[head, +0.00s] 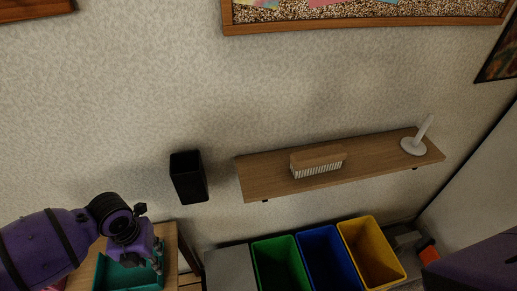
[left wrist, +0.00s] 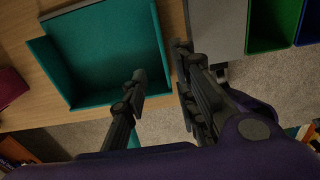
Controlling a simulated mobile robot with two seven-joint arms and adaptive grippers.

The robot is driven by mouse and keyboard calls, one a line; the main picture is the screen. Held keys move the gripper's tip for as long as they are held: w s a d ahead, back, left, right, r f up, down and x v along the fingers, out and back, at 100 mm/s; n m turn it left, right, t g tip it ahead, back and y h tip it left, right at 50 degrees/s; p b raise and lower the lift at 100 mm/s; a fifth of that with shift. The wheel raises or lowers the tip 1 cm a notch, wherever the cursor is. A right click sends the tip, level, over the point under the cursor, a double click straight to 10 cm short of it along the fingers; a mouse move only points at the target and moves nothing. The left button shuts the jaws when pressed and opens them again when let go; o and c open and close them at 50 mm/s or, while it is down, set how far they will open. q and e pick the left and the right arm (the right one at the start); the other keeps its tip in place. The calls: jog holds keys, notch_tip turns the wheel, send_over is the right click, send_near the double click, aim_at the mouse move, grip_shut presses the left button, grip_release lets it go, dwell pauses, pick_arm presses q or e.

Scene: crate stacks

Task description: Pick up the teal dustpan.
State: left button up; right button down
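The teal dustpan (left wrist: 100,45) lies on a wooden table top in the left wrist view, with part of its handle (left wrist: 134,137) showing below the pan behind my finger. It also shows at the bottom left of the head view (head: 112,276), partly covered by my gripper. My left gripper (left wrist: 160,64) is open. One finger is over the pan's lower right corner and the other is outside its right wall, so that wall shows between them. I cannot tell whether either finger touches it. My right gripper is not in view.
Green (head: 280,264), blue (head: 328,258) and yellow (head: 372,252) bins stand right of the table. A wall shelf (head: 375,157) holds a brush (head: 318,162) and a white stand (head: 414,146). A black holder (head: 188,177) hangs on the wall. A dark red object (left wrist: 10,87) lies left of the dustpan.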

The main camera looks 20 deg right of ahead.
pick_arm(q)
jog(key=f, duration=0.7)
jog(key=shift+s+d, duration=0.1)
jog(key=shift+d, duration=0.2)
jog(key=shift+r, duration=0.1)
grip_shut()
